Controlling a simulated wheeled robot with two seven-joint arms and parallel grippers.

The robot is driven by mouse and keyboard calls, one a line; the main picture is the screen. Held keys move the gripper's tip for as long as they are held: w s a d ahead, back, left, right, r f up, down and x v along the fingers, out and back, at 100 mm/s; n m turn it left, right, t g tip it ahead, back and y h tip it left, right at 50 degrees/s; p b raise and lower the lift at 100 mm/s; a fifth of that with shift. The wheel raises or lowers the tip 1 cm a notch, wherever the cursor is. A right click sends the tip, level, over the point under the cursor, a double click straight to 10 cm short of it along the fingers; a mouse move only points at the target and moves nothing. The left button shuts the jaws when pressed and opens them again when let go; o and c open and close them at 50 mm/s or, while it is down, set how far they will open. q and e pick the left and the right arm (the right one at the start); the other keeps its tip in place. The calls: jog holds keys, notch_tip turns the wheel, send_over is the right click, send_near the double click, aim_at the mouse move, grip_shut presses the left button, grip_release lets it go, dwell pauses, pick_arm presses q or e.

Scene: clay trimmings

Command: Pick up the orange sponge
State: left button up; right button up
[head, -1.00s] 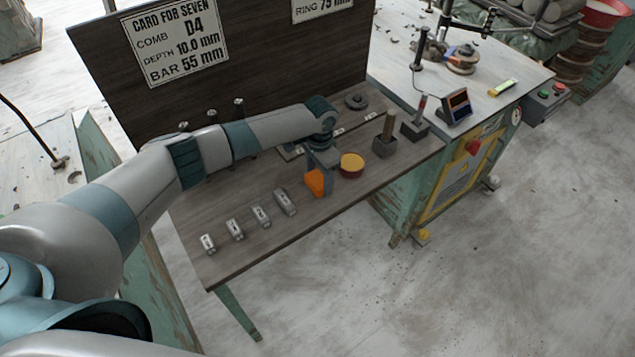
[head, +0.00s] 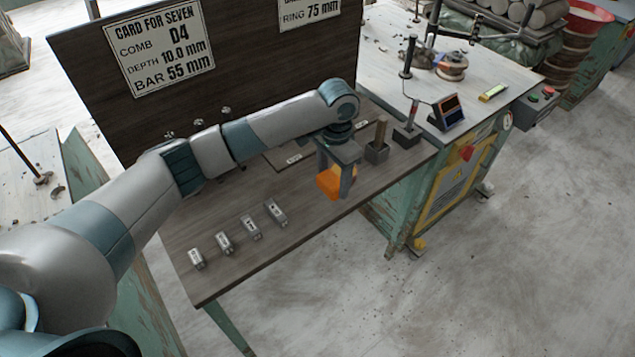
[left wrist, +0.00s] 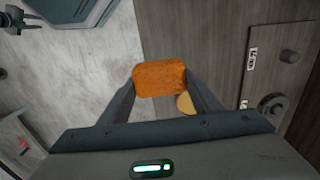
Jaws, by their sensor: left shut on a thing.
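The orange sponge (head: 330,184) is between the fingers of my left gripper (head: 335,186), near the front edge of the wooden bench (head: 240,250). In the left wrist view the sponge (left wrist: 160,78) fills the space between the two fingertips, and the left gripper (left wrist: 161,90) is shut on it. The sponge looks raised a little above the bench top, though the gap is hard to judge. A yellow round thing (left wrist: 187,103) shows partly behind the sponge and a finger. My right gripper is not in view.
Several small metal blocks (head: 250,228) lie in a row on the bench, left of the gripper. A dark holder with a wooden handle (head: 377,150) stands to the right. A sign board (head: 250,90) rises behind. A machine table (head: 480,110) adjoins at right.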

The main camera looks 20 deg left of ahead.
pick_arm(q)
jog(key=shift+s+d+r+b, duration=0.15)
jog(key=shift+s+d+r, duration=0.1)
jog(key=shift+d+r, duration=0.4)
jog(key=shift+s+d+r+b, duration=0.2)
jog(key=shift+s+d+r, duration=0.1)
jog(key=shift+d, duration=0.55)
jog(key=shift+s+d+r+b, duration=0.15)
jog(key=shift+s+d+r, duration=0.1)
jog(key=shift+d+r, duration=0.4)
jog(key=shift+o, duration=0.5)
jog(key=shift+f, duration=0.15)
jog(key=s+a+r+n, duration=0.3)
jog(key=s+a, duration=0.3)
jog(key=s, duration=0.2)
jog(key=s+a+r+n, duration=0.4)
jog(key=s+a+r, duration=0.2)
jog(key=s, duration=0.3)
jog(key=shift+s+a+n, duration=0.2)
jog(key=shift+s+n, duration=0.05)
jog(key=shift+n, duration=0.05)
